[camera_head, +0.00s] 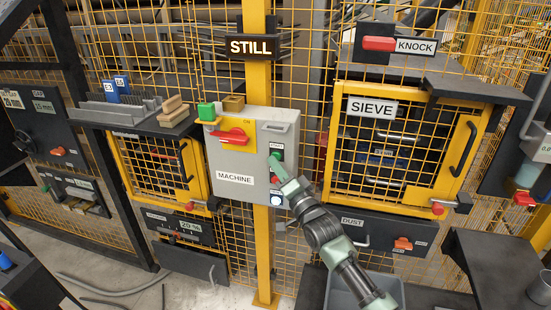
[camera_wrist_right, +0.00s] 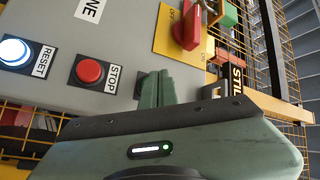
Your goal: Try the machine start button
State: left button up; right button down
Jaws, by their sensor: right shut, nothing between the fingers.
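The grey machine box (camera_head: 262,128), labelled MACHINE, is mounted on the yellow post. The green start button (camera_head: 277,155) shows on its right side, just beyond my fingertips. My right gripper (camera_head: 277,166) is shut and empty, its fingers pointing at the button. I cannot tell whether they touch it. In the wrist view the shut fingers (camera_wrist_right: 158,90) cover most of that button; only a dark edge of its mount shows. The red STOP button (camera_wrist_right: 90,70) and lit RESET button (camera_wrist_right: 15,52) sit beside them. My left gripper is not in view.
A red rotary switch (camera_head: 232,136) sits on a yellow plate on the box. The lit sign (camera_head: 250,46) above reads STILL. The caged SIEVE door (camera_head: 331,150) stands to the right, with a red KNOCK handle (camera_head: 378,43) above. A grey bin (camera_head: 345,292) is below my right arm.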

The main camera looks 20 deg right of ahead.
jog(key=shift+w+d, duration=0.25)
jog(key=shift+w, duration=0.1)
dwell(0.8)
dwell(0.4)
jog(key=shift+s+a+p, duration=0.45)
jog(key=shift+s, duration=0.25)
jog(key=s+a+p, duration=0.1)
jog(key=s, duration=0.1)
jog(key=s+a+p, duration=0.1)
jog(key=s+p, duration=0.1)
jog(key=shift+a, duration=0.4)
dwell(0.4)
